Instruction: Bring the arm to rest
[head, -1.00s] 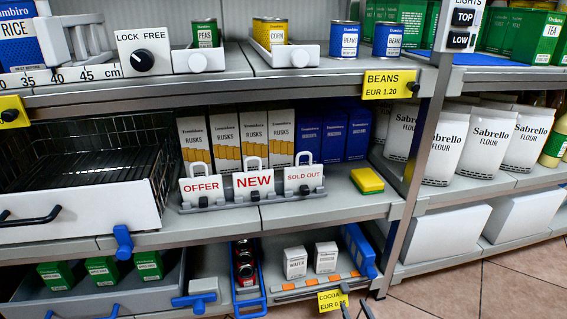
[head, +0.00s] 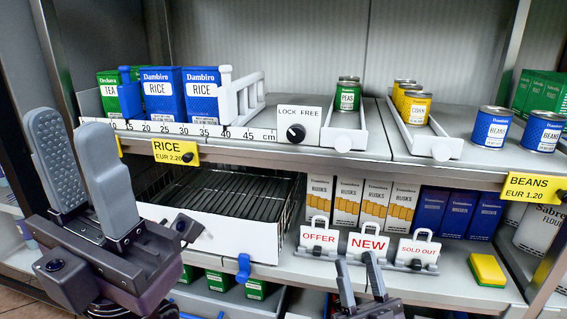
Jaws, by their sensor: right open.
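My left gripper (head: 70,125) stands large at the left of the head view, its fingers pointing up, in front of the shelf edge. Its two fingers are apart, the ribbed inner pad of one shows, and nothing is between them. My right gripper (head: 356,262) shows at the bottom centre, fingers up, in front of the middle shelf below the sign holders. It is open and empty. Most of both arms is out of view.
The upper shelf holds blue rice boxes (head: 163,94), a peas can (head: 348,94), corn cans (head: 415,108) and beans cans (head: 491,128). A wire-sided drawer (head: 235,235), OFFER sign (head: 319,238), NEW sign (head: 368,245) and yellow sponge (head: 487,269) are on the middle shelf.

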